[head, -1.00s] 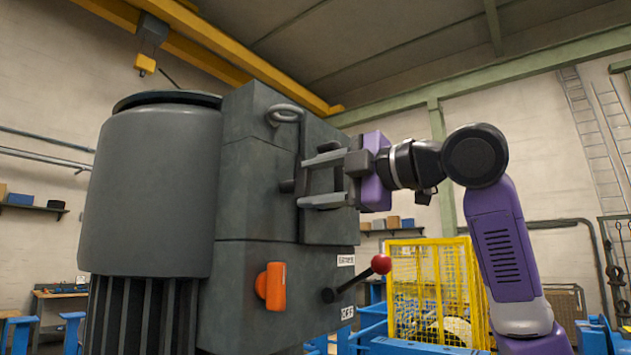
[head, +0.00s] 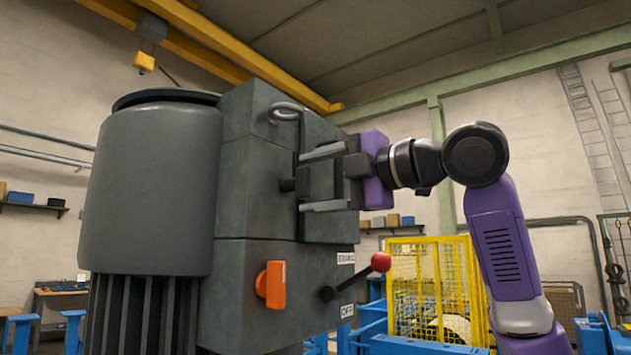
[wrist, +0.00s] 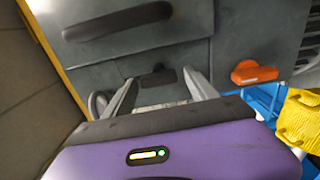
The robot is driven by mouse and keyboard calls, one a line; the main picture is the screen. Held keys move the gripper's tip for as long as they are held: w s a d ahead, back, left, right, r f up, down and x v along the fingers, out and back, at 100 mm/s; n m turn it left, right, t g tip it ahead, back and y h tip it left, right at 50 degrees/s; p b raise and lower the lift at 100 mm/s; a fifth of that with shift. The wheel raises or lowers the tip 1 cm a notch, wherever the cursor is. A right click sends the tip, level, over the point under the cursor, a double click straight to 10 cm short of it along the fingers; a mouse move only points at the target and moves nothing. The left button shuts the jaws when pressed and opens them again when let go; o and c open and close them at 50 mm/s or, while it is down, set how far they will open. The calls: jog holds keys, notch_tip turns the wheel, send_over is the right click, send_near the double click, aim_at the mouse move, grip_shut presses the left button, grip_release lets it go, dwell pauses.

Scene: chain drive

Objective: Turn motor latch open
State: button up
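A small dark latch block (head: 302,182) projects from the grey motor housing (head: 262,165); I take it to be the motor latch. My gripper (head: 303,181) faces the housing with its two grey fingers spread, one above and one below the block. In the wrist view, the dark block (wrist: 158,77) shows between the open fingers (wrist: 160,80), with gaps on both sides. The fingertips are close to the housing face; I cannot tell whether they touch it.
A bent grey hook (head: 284,113) sits just above the upper finger. An orange handle (head: 271,285) and a red-knobbed lever (head: 380,262) are below on the housing. A yellow cage (head: 415,285) stands behind. A large grey motor body (head: 150,190) fills the left.

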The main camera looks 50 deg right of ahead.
dwell(0.3)
jog(key=s+b, duration=0.2)
jog(key=s, duration=0.5)
jog(key=shift+s+d, duration=0.15)
jog(key=shift+s, duration=0.25)
